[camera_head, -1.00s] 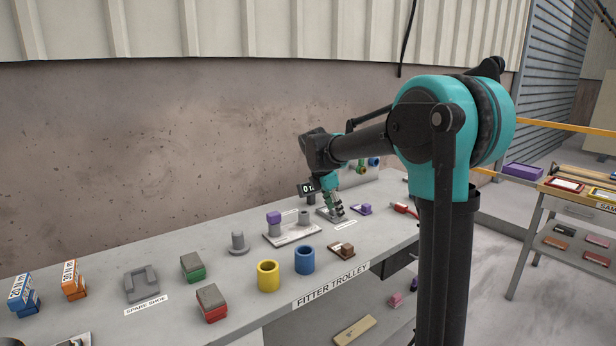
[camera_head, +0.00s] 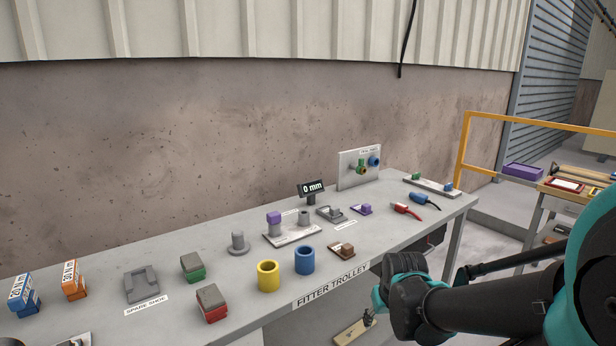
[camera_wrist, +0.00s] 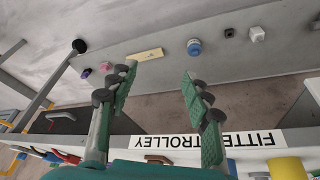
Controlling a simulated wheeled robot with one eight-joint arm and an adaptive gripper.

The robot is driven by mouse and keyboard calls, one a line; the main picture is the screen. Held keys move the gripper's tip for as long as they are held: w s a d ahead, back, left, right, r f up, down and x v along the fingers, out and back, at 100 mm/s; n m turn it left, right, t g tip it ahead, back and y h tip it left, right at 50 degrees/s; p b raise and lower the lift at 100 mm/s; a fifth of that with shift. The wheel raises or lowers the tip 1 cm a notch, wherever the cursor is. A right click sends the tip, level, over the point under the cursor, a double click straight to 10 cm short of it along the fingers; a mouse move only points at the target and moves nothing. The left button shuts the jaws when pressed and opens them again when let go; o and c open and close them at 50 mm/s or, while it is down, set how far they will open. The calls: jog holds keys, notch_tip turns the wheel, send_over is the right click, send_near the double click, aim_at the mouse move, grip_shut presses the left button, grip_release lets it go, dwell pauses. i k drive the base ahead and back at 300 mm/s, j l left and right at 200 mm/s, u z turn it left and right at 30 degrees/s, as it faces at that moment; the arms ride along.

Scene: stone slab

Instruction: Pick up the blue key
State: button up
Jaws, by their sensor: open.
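A blue-handled piece with a dark end (camera_head: 424,201), which looks like the blue key, lies on the trolley top (camera_head: 215,262) near its right end. A similar red-handled piece (camera_head: 404,210) lies to its left. In the wrist view a blue piece (camera_wrist: 38,153) and a red piece (camera_wrist: 67,158) show at the lower left, partly cut off. My gripper (camera_wrist: 158,85) is open and empty, its fingers wide apart over the lower shelf. In the head view it hangs in front of the trolley's front edge, right of the label, apart from the blue piece; its fingertips are unclear there.
The lower shelf holds a pale yellow block (camera_wrist: 145,55), a blue-and-white round piece (camera_wrist: 194,47) and small pink and purple pieces. A base with green and blue pegs (camera_head: 432,185) and an upright panel (camera_head: 358,168) stand at the back right. A yellow rail (camera_head: 540,125) stands beyond.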

aim_at(22, 300)
jog(key=u, duration=2.1)
jog(key=i+j+u, duration=0.1)
jog(key=j, duration=0.2)
jog(key=i+j+u, duration=0.1)
jog(key=i+j, duration=0.05)
jog(key=j, duration=0.1)
